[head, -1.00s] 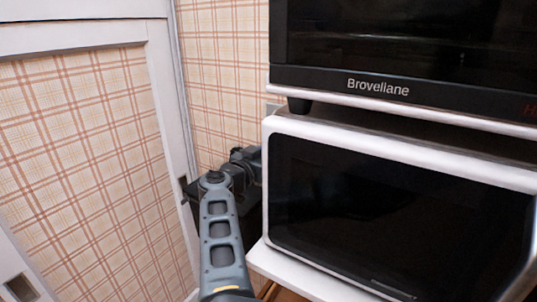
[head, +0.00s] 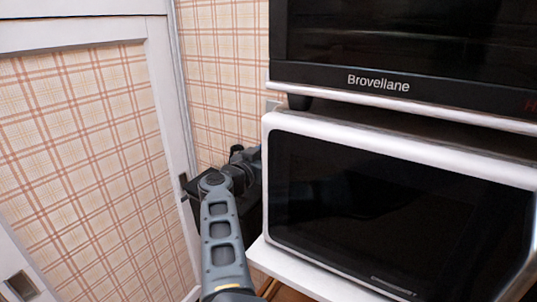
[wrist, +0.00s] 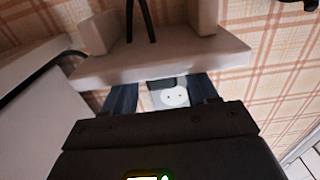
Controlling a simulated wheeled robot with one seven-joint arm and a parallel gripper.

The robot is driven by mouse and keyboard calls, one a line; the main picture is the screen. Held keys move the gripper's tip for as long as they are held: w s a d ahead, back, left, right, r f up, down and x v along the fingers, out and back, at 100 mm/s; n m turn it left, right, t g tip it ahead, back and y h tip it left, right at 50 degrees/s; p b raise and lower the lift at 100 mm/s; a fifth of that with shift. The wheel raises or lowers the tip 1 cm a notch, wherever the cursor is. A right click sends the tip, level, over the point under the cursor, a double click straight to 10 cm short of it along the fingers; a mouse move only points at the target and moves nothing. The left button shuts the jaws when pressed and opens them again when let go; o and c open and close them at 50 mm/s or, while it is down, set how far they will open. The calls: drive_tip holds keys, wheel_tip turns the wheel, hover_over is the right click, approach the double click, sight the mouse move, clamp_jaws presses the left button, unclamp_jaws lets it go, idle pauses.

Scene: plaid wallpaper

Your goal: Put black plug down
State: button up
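In the wrist view, my gripper (wrist: 163,92) shows as two dark fingers spread apart, their tips hidden behind a white ledge. A white wall socket (wrist: 174,97) with bare holes shows between the fingers. A small dark piece (wrist: 163,82), perhaps the black plug, sits beside the socket; I cannot tell whether it touches a finger. A black cord (wrist: 149,20) rises behind the ledge. In the head view my arm reaches into the gap left of the microwave, and the fingers and plug are hidden.
A white microwave (head: 400,150) with a dark door stands on a white shelf (head: 300,280), a black Brovellane oven (head: 400,82) on top. A white-framed plaid panel (head: 85,170) is at the left. The white ledge (wrist: 160,62) crosses in front of my fingers.

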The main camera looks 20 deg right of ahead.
drive_tip(key=shift+o, duration=0.3)
drive_tip(key=shift+r, duration=0.55)
drive_tip(key=v, duration=1.2)
